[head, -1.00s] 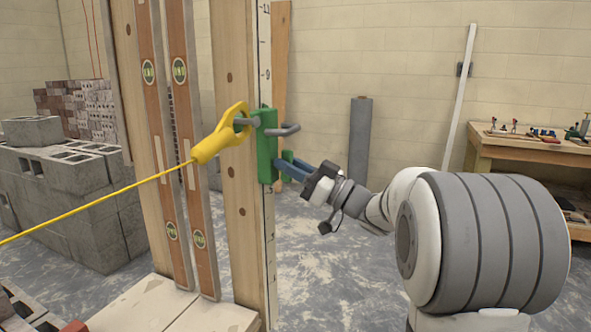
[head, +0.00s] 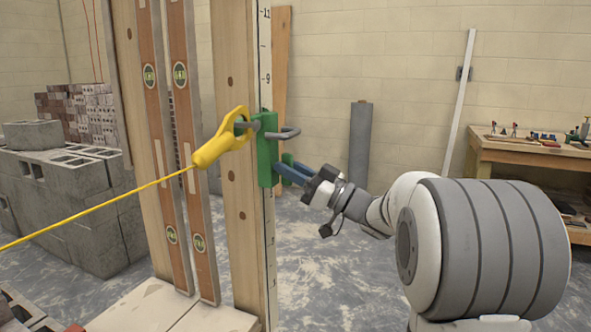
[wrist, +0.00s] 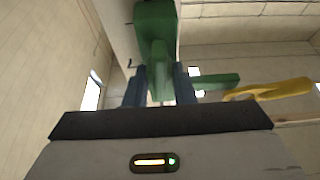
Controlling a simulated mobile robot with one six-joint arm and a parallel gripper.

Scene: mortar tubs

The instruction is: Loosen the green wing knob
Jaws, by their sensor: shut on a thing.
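A green clamp-like body (head: 265,150) sits on the edge of the wooden post with the black scale marks. Part of the green wing knob (head: 287,159) shows at its right side, beside my blue fingers. My gripper (head: 285,171) reaches in from the right and is shut on the knob. In the wrist view the knob (wrist: 158,68) stands between the two blue fingers of my gripper (wrist: 160,82), below the green body (wrist: 156,20). The fingers hide much of the knob in the head view.
A grey bent bar (head: 285,134) sticks out of the green body above my gripper. A yellow hook (head: 215,144) with a taut yellow line (head: 90,216) hangs on its left side. Two spirit levels (head: 180,110) stand left. A workbench (head: 530,150) is at right.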

